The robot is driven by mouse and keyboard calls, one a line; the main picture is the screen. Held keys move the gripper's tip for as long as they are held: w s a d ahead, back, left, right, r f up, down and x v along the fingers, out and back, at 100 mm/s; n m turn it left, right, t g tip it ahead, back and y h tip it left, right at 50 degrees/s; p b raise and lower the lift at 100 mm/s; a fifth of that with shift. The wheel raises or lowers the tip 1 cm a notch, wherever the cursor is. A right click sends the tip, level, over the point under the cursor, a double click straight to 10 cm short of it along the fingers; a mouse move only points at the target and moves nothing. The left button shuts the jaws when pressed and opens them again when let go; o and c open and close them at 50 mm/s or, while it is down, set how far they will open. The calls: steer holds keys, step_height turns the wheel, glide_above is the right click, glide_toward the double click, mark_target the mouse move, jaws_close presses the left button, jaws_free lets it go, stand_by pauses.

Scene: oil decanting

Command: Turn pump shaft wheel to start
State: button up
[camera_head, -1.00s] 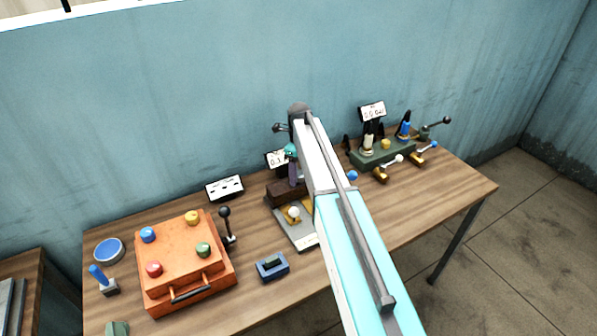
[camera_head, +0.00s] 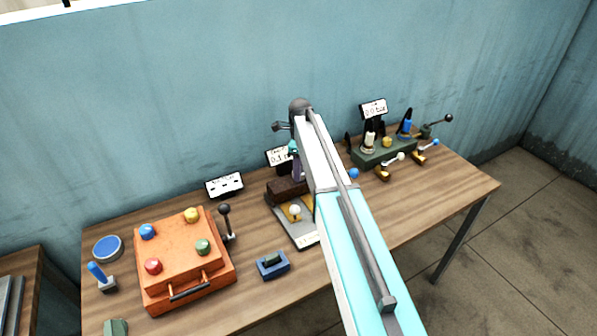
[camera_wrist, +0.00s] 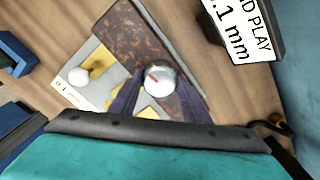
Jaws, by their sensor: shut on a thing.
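A round silver wheel (camera_wrist: 160,77) with a red mark on its face sits on a brown speckled block (camera_wrist: 125,38) in the wrist view. My gripper (camera_wrist: 157,88) has its two dark purple fingers on either side of the wheel, shut on it. In the head view my arm hides the wheel, and only part of my gripper (camera_head: 297,166) shows above the brown block (camera_head: 287,188).
A display (camera_wrist: 240,22) reading "0.1 mm" stands close beside the gripper. A white-knobbed lever (camera_head: 295,210) is on the grey base in front. An orange box (camera_head: 185,262) with coloured caps stands left, a green valve unit (camera_head: 385,152) right.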

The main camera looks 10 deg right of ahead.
steer(key=n+b, duration=0.3)
steer(key=n, duration=0.3)
steer(key=shift+f+n+b, duration=0.15)
steer(key=shift+n+b, duration=0.15)
steer(key=shift+n, duration=0.1)
steer(key=n+b, duration=0.2)
steer(key=n, duration=0.4)
steer(key=n+b, duration=0.1)
steer(key=n, duration=0.5)
steer(key=shift+n, duration=0.3)
steer(key=n+b, duration=0.1)
steer(key=n, duration=0.5)
steer(key=n+b, duration=0.1)
steer(key=n, duration=0.5)
steer(key=shift+a+n, duration=0.1)
steer(key=shift+n, duration=0.2)
steer(key=n, duration=0.7)
steer(key=shift+s, duration=0.1)
steer(key=n, duration=0.6)
steer(key=shift+b, duration=0.35)
steer(key=n, duration=0.7)
